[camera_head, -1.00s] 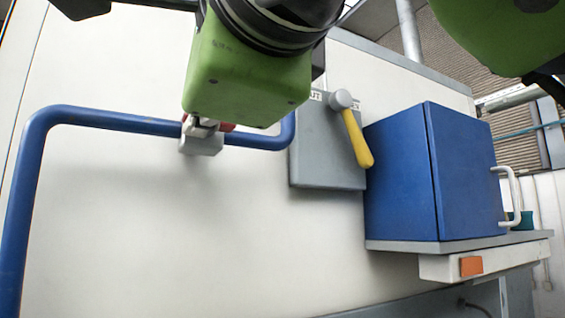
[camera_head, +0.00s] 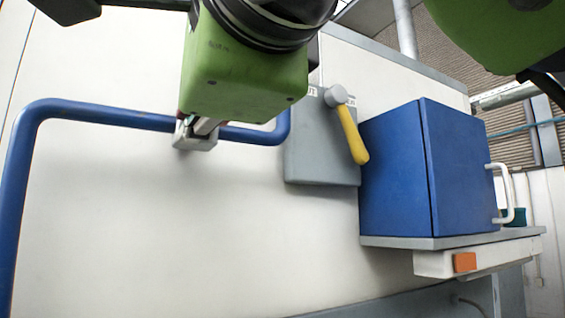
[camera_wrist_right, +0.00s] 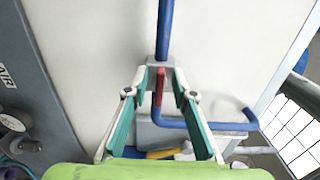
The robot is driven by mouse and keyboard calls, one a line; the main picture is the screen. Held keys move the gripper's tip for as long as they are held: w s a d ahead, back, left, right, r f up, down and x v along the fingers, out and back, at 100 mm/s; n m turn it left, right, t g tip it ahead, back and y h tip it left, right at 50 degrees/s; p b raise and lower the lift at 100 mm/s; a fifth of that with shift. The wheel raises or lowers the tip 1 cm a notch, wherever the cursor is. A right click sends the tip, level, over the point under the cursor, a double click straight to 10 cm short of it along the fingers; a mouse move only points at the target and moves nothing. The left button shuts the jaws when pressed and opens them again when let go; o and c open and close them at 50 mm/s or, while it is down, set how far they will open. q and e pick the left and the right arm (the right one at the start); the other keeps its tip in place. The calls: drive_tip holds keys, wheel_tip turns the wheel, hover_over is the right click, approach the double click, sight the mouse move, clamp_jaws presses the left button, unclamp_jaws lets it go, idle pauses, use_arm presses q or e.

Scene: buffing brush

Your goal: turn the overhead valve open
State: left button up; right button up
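The overhead valve (camera_head: 192,141) has a grey body on a blue pipe, left of centre in the head view. In the right wrist view its grey body (camera_wrist_right: 170,78) sits at the end of the upright pipe, with a red lever (camera_wrist_right: 159,86) pointing down. My right gripper (camera_wrist_right: 161,92) is open at the valve, its teal-padded fingers on either side of the red lever with gaps visible. In the head view the green wrist hides most of the lever and fingers.
A blue pipe (camera_head: 90,112) runs along the white wall. Right of the valve are a grey box (camera_head: 315,160) with a yellow handle (camera_head: 352,137) and a blue cabinet (camera_head: 400,170) on a shelf. The wall below the pipe is clear.

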drive_tip(key=v, duration=1.2)
idle(0.4)
